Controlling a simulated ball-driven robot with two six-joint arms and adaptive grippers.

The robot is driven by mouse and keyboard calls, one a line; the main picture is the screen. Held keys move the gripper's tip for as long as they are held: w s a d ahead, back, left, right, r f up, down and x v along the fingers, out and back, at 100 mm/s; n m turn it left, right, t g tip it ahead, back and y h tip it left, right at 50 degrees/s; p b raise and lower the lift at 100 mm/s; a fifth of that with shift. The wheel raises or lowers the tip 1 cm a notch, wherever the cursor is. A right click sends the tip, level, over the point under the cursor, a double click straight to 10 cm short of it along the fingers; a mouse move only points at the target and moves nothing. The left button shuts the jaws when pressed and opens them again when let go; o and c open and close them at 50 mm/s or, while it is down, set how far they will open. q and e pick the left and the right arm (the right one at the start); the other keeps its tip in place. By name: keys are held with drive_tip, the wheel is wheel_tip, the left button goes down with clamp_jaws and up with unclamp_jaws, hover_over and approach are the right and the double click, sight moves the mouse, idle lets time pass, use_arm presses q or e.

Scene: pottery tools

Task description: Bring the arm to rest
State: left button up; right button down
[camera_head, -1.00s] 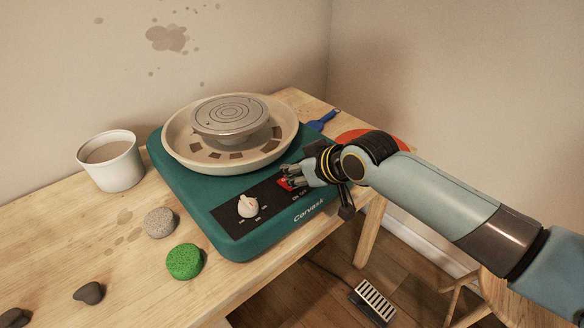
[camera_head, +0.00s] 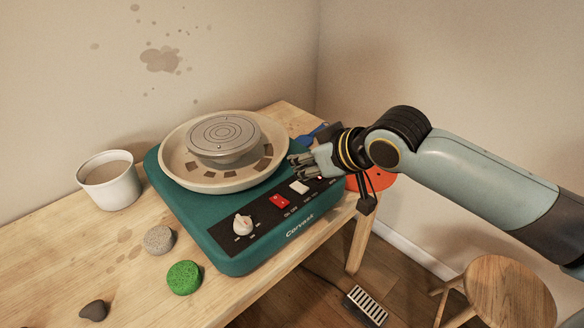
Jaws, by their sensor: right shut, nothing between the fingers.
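My right gripper (camera_head: 298,165) is shut and empty. It hangs just above the right part of the pottery wheel's control panel, near a white switch (camera_head: 299,187), and looks apart from it. The teal pottery wheel (camera_head: 190,215) sits on the wooden table, with a round grey wheel head (camera_head: 224,134) inside a beige splash pan (camera_head: 180,180). A red switch (camera_head: 279,201) and a white knob (camera_head: 242,224) show on its black panel. My left gripper is out of view.
A white cup (camera_head: 112,187) of brownish liquid, a grey sponge (camera_head: 159,240), a green sponge (camera_head: 184,278) and a dark stone-like piece (camera_head: 94,310) are on the table (camera_head: 60,260). A blue tool (camera_head: 312,134) and an orange disc (camera_head: 385,182) lie behind my right arm. A wooden stool (camera_head: 510,290) stands lower right.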

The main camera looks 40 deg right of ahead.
drive_tip(key=shift+s+r, duration=0.35)
drive_tip(key=shift+r, duration=0.1)
idle(0.3)
drive_tip(key=s+d+f+m+g+h+b, duration=0.1)
drive_tip(key=s+f+g+b, duration=0.45)
drive_tip(key=f, duration=1.15)
drive_tip(key=s+d+f+m+t+b, duration=0.15)
drive_tip(key=s+f, duration=0.65)
drive_tip(key=f, duration=0.9)
drive_tip(key=s+a+f+n+g+b, duration=0.1)
drive_tip(key=s+a+f+g, duration=0.1)
drive_tip(key=s+f, duration=0.7)
drive_tip(key=s+a+f+n+g+b, duration=0.1)
drive_tip(key=s+f, duration=0.7)
drive_tip(key=s, duration=0.9)
drive_tip(key=shift+s+a+f+g+b, duration=0.15)
drive_tip(key=shift+a+f+g+b, duration=0.2)
drive_tip(key=shift+a+g, duration=0.55)
